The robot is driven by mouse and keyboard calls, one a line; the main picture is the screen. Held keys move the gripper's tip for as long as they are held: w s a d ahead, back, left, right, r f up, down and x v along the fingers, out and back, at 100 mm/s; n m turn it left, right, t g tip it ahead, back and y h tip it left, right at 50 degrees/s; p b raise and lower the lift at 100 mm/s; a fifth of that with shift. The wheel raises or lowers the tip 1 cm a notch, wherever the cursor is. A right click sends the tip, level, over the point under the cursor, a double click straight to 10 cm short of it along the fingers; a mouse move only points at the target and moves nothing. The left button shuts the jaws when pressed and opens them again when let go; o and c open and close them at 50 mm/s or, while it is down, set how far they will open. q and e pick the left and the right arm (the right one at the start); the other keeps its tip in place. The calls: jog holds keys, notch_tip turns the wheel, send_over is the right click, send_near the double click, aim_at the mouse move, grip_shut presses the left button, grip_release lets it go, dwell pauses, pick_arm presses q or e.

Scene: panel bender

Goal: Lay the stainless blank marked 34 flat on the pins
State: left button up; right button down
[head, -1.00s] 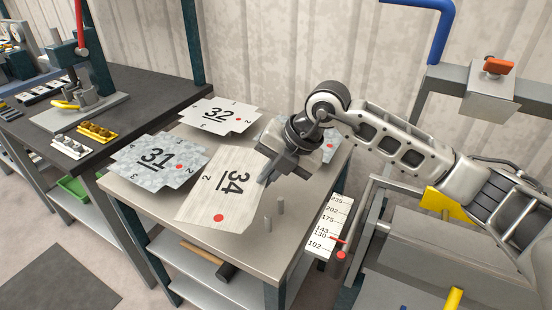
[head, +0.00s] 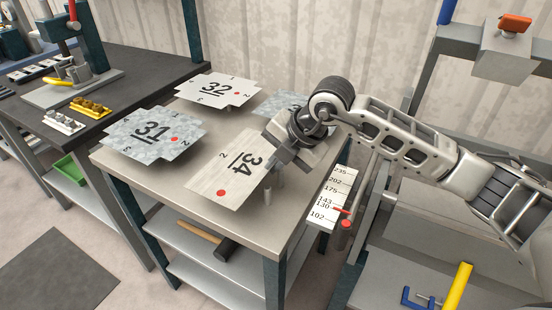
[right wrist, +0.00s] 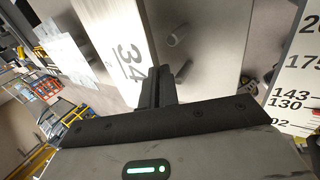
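The stainless blank marked 34 (head: 232,177) is a brushed, light metal sheet with a red dot, beside blanks 31 and 32 over the grey bench. My right gripper (head: 284,160) is shut on its right edge; in the right wrist view the closed fingers (right wrist: 158,88) meet the edge of blank 34 (right wrist: 118,40). Two short upright grey pins (head: 267,197) stand on the bench just right of the blank, one partly behind the gripper. A pin also shows in the right wrist view (right wrist: 176,38). Whether the blank touches the bench is unclear. My left gripper is out of view.
Blank 31 (head: 152,133) and blank 32 (head: 217,90) lie at the left and back. Another blank (head: 283,105) is partly hidden behind my right gripper. A number scale (head: 331,198) stands at the bench's right side. A mallet (head: 214,243) lies on the shelf below.

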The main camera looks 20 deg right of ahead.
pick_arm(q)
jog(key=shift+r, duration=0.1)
pick_arm(e)
jog(key=shift+f, duration=0.2)
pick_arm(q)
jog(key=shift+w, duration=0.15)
pick_arm(e)
jog(key=shift+f, duration=0.2)
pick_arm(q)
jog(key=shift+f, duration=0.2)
pick_arm(e)
jog(key=c, duration=1.6)
grip_release()
jog(key=shift+f, duration=0.1)
pick_arm(q)
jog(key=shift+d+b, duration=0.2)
jog(key=shift+b, duration=0.45)
pick_arm(e)
jog(key=shift+v, duration=8.05)
